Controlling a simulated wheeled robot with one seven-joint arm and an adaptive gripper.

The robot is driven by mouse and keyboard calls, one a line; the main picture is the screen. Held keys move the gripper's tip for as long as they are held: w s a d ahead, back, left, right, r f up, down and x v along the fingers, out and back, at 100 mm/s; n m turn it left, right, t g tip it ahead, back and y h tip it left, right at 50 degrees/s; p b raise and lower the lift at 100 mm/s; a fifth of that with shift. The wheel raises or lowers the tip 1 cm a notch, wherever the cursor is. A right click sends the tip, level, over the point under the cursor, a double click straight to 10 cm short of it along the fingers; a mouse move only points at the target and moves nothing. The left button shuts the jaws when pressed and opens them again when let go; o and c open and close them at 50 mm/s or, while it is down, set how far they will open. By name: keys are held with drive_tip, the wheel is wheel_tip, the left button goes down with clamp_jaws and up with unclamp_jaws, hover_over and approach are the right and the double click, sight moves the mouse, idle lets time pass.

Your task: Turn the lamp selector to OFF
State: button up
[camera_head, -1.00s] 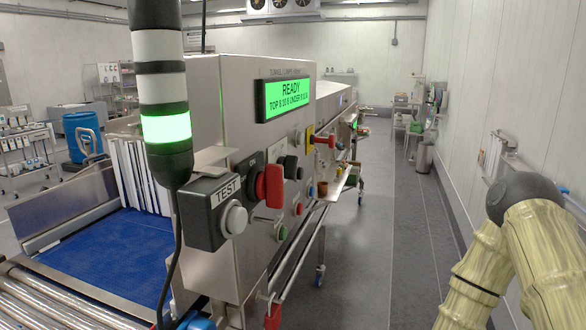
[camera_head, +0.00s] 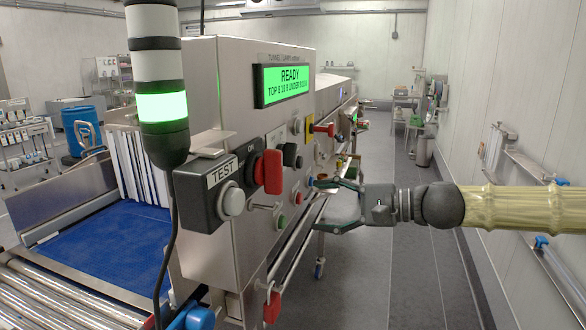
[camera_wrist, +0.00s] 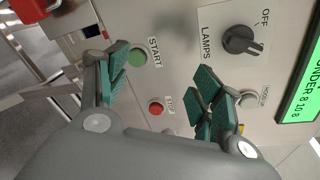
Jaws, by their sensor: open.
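The lamp selector (camera_wrist: 243,40) is a black knob on a pale plate, marked LAMPS on its left and OFF at its upper right in the wrist view. Its ridge lies roughly sideways there; I cannot tell its exact setting. In the head view it seems to be the black knob (camera_head: 291,155) right of the big red handle. My gripper (camera_head: 318,205) is open and empty in front of the panel, lower than that knob. In the wrist view my gripper (camera_wrist: 160,85) has its fingers spread, with the selector outside them at the upper right, apparently untouched.
A green START button (camera_wrist: 137,56) and a red button (camera_wrist: 156,108) lie near the fingers. A red handle (camera_head: 268,172) and the grey TEST box (camera_head: 208,195) stick out from the panel. The aisle floor (camera_head: 360,280) is open at right.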

drive_tip(key=y, duration=0.2)
approach(295, 155)
drive_tip(key=shift+p+x, duration=0.95)
drive_tip(key=shift+x, duration=4.3)
drive_tip(key=shift+w, duration=0.1)
drive_tip(key=c, duration=1)
